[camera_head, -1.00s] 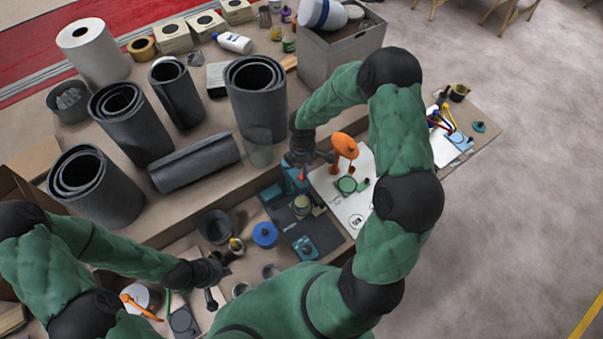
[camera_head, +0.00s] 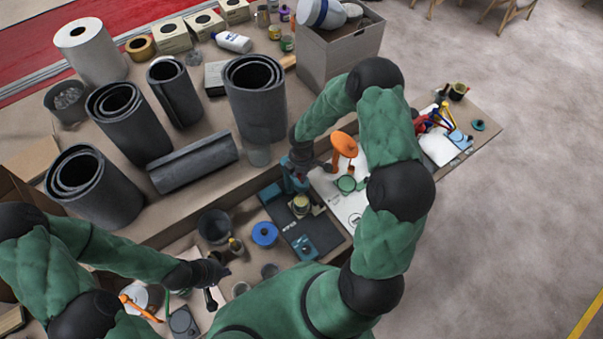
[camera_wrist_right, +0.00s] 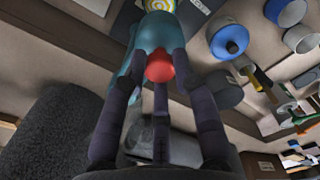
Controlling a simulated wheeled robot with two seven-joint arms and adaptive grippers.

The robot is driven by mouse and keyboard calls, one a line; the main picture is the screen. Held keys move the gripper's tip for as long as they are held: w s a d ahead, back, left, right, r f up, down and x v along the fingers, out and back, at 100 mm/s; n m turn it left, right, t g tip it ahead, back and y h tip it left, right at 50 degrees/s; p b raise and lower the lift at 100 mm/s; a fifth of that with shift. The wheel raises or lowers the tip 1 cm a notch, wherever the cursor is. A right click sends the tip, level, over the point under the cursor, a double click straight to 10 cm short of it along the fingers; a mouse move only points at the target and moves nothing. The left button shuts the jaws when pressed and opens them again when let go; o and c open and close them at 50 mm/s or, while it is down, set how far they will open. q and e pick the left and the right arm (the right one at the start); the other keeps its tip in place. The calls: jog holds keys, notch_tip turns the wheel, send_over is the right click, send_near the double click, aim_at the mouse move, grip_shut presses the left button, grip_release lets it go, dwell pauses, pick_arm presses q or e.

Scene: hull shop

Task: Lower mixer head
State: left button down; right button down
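A round vessel with yellow swirled contents (camera_wrist_right: 160,4) shows beyond the head. My left gripper (camera_head: 212,292) hangs over the lower bench among small items, and its fingers are too small to read.
A dark mat (camera_head: 318,232) and blue lid (camera_head: 265,234) lie near the mixer. An orange lamp-like item (camera_head: 344,145) stands close right of my right gripper. Grey rolls (camera_head: 257,100) crowd the bench behind. A grey bin (camera_head: 340,55) stands at the back.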

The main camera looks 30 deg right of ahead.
aim_at(302, 188)
jog(key=shift+f+b, duration=4.7)
jog(key=shift+f, duration=0.8)
jog(key=shift+s, duration=0.1)
jog(key=c, duration=1)
grip_release()
notch_tip(302, 188, up, 12)
